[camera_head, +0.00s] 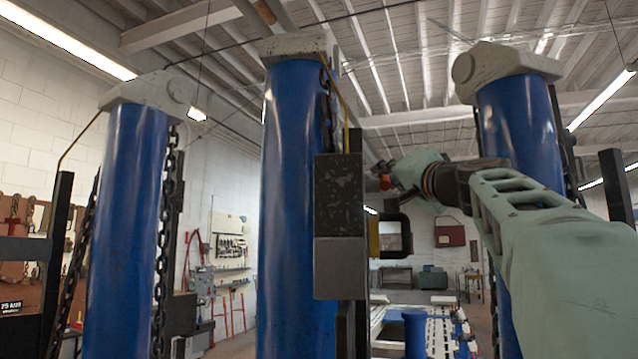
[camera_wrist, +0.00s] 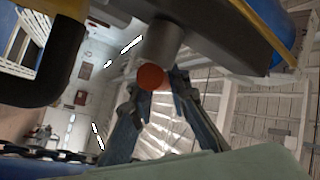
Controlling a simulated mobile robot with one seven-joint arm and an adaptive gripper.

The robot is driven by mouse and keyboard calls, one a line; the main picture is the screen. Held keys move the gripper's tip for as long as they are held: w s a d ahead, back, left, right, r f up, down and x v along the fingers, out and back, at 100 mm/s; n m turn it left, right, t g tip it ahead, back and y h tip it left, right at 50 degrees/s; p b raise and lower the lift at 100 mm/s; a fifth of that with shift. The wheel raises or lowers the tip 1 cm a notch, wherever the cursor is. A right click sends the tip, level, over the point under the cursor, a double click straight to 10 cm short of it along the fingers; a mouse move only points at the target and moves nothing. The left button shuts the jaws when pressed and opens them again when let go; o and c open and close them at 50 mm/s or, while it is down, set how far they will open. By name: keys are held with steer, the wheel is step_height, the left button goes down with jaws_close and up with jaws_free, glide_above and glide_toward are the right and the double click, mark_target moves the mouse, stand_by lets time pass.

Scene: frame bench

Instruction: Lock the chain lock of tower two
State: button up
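Three blue towers show in the head view: left (camera_head: 125,230), middle (camera_head: 290,200) and right (camera_head: 518,125). I see no number on them. Chains hang beside them; the middle one's chain (camera_head: 327,110) runs down toward a dark box (camera_head: 338,195). A red-orange round knob (camera_head: 385,183) sits right of this box; in the wrist view the knob (camera_wrist: 151,77) ends a grey cylinder (camera_wrist: 160,42). My gripper (camera_head: 382,172) is at the knob. In the wrist view my gripper's fingers (camera_wrist: 153,88) are apart, with the knob between their tips; contact is unclear.
A black looped bracket (camera_head: 408,237) and a yellow strip (camera_head: 374,238) are just below my gripper. The bracket (camera_wrist: 55,70) is close in the wrist view. A blue and white machine bed (camera_head: 440,335) lies beyond. Tool boards line the back wall.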

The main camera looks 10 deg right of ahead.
jaws_close()
